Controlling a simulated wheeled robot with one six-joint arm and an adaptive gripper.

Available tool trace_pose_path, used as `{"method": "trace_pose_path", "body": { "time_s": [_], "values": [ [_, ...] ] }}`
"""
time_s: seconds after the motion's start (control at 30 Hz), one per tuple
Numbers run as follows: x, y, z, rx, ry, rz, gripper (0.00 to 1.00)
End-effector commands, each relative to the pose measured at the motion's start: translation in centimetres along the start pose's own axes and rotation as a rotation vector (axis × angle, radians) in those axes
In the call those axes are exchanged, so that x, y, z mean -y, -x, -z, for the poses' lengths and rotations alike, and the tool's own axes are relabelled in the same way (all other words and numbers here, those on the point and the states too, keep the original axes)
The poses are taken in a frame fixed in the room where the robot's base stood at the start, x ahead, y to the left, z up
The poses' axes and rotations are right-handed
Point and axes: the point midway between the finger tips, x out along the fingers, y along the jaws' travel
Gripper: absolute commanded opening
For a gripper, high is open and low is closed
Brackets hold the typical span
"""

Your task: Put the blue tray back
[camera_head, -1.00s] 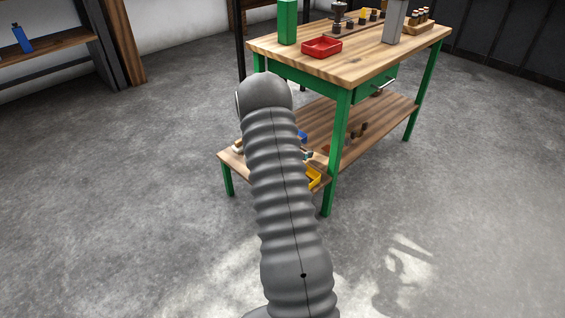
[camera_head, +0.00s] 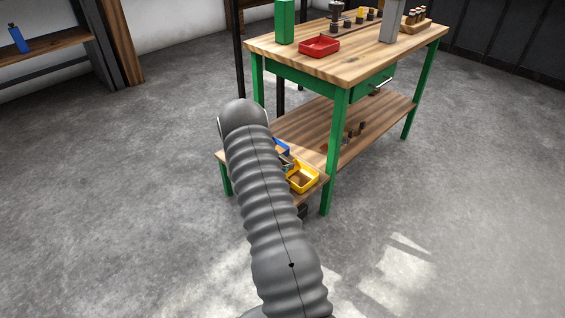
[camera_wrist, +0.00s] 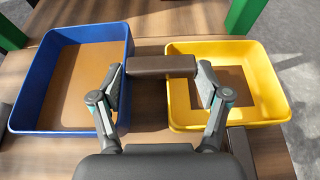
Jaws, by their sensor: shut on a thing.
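The blue tray (camera_wrist: 127,70) sits on a wooden surface at the left of the wrist view, with a flat brown area inside it. In the head view, a piece of it (camera_head: 282,146) shows beside my arm on the low shelf. My gripper (camera_wrist: 161,68) is shut on a dark brown block (camera_wrist: 160,66), which spans the space between its fingertips. The block is between the blue tray and the yellow tray (camera_wrist: 268,90); I cannot tell whether it touches either. My left finger overlaps the blue tray's right side in the picture. My gripper is hidden in the head view.
The green-legged workbench (camera_head: 343,62) carries a red tray (camera_head: 319,46) and several small items on top. Its lower shelf (camera_head: 372,122) holds small dark parts. A shelf with a blue bottle (camera_head: 18,39) stands far left. The concrete floor is open around the bench.

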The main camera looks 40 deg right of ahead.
Motion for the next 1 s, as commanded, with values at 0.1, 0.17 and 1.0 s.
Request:
{"method": "trace_pose_path", "body": {
  "time_s": [0.1,0.17,1.0],
  "values": [
    [0.01,-0.03,0.07,0.0,0.0,0.0,0.29],
    [0.01,-0.11,0.26,0.0,0.0,0.0,0.29],
    [0.02,-0.2,0.51,0.0,0.0,0.0,1.0]
  ]
}}
